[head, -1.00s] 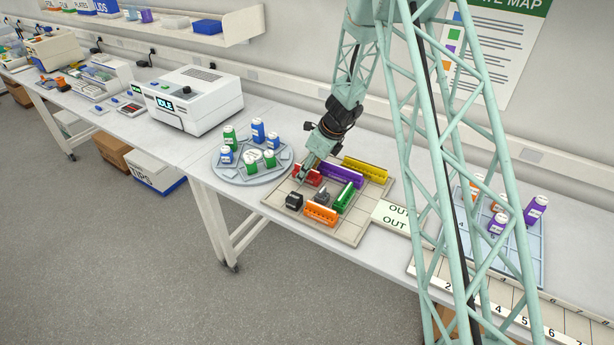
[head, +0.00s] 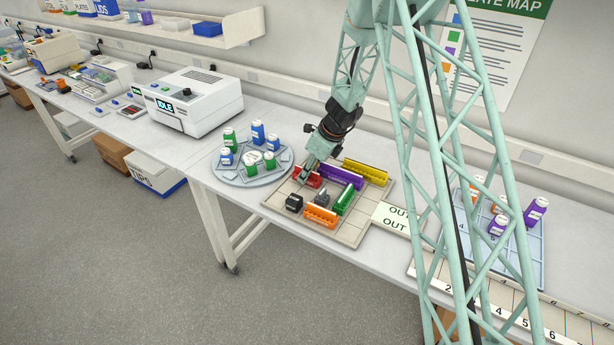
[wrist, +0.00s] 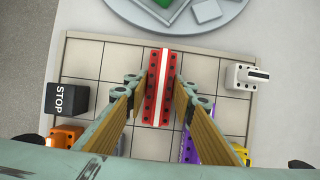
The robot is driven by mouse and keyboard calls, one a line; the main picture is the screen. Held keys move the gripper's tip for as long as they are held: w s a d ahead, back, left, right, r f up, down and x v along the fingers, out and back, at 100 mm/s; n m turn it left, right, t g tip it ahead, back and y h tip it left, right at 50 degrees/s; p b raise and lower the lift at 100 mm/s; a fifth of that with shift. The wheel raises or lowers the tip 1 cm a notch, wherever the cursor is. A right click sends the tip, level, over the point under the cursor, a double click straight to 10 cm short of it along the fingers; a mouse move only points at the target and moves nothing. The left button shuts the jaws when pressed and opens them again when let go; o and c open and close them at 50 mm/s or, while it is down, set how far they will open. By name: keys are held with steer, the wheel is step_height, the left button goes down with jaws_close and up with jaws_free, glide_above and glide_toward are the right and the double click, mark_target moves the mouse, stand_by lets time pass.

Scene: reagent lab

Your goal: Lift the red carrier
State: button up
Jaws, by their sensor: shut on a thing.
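The red carrier (head: 314,181) is at the back left of the tiled board (head: 345,233). In the wrist view it is a long red block (wrist: 151,88) with a white strip along its middle and dark holes. My gripper (wrist: 161,90) has one finger on each side of it and is shut on it. In the head view my gripper (head: 309,176) comes down over the carrier and partly hides it. I cannot tell whether the carrier's underside is clear of the board.
Purple (head: 340,177), yellow (head: 365,172), green (head: 344,200) and orange (head: 320,215) carriers stand close by on the board. A black STOP block (wrist: 67,98) is to the left. A round tray (head: 240,178) with bottles lies beyond the board.

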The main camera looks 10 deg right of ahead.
steer(key=shift+r, duration=0.15)
steer(key=shift+r+p, duration=0.95)
steer(key=shift+r, duration=4.15)
